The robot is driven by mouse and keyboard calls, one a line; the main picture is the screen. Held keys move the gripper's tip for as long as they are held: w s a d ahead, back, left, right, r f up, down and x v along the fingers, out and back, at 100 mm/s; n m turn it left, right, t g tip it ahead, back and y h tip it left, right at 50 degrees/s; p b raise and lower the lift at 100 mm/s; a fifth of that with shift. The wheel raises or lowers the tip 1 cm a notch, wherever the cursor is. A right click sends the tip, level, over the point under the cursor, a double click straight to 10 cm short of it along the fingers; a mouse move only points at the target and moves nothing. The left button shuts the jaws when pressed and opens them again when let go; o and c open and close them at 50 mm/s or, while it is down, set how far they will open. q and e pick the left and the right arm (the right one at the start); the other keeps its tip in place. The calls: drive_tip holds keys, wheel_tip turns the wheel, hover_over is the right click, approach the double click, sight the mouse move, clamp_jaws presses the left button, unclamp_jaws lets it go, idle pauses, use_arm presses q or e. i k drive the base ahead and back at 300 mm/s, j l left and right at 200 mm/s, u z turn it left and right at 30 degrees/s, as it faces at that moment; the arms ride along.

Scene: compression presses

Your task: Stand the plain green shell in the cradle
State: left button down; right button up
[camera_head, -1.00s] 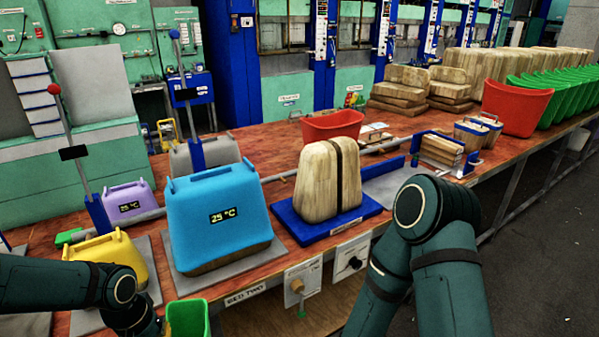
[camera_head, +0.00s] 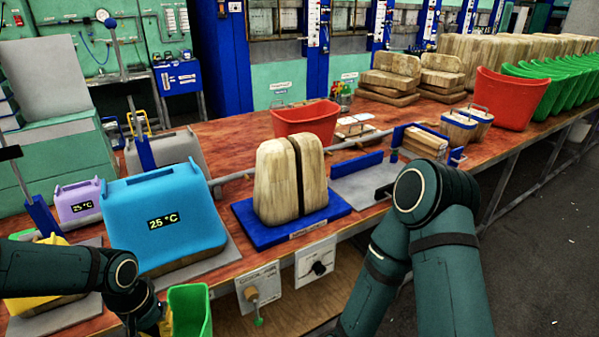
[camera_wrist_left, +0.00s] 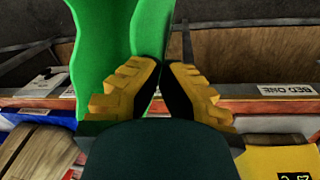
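A plain green shell (camera_head: 190,308) is at the lower left of the head view, in front of the bench edge. My left gripper (camera_head: 163,322) has yellow fingers at the shell's left side. In the left wrist view the fingers (camera_wrist_left: 167,75) are nearly together on the green shell wall (camera_wrist_left: 100,35). No part is clearly labelled as the cradle; a grey plate with a low blue fence (camera_head: 357,164) and a blue frame holding wooden pieces (camera_head: 428,140) stand on the bench. My right arm shows at lower right, but its fingers are hidden.
A split wooden form (camera_head: 275,180) stands on a blue base (camera_head: 243,222). A blue 25 °C cover (camera_head: 165,205) and lilac cover (camera_head: 78,203) are to its left. Red bins (camera_head: 305,119) and nested green shells (camera_head: 570,80) are behind and right. Control boxes (camera_head: 258,289) hang below the edge.

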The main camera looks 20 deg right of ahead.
sight(366, 177)
drive_tip(key=i+l, duration=0.1)
drive_tip(key=l, duration=0.4)
drive_tip(key=i+l, duration=0.1)
drive_tip(key=l, duration=0.45)
drive_tip(key=i+l, duration=0.15)
drive_tip(key=l, duration=0.35)
drive_tip(key=i+l, duration=0.1)
drive_tip(key=l, duration=0.4)
drive_tip(key=i+l, duration=0.1)
drive_tip(key=l, duration=0.4)
drive_tip(key=i+l, duration=0.1)
drive_tip(key=l, duration=0.45)
drive_tip(key=i+l+u, duration=0.1)
drive_tip(key=l, duration=0.4)
drive_tip(key=i+l, duration=0.1)
drive_tip(key=l, duration=0.4)
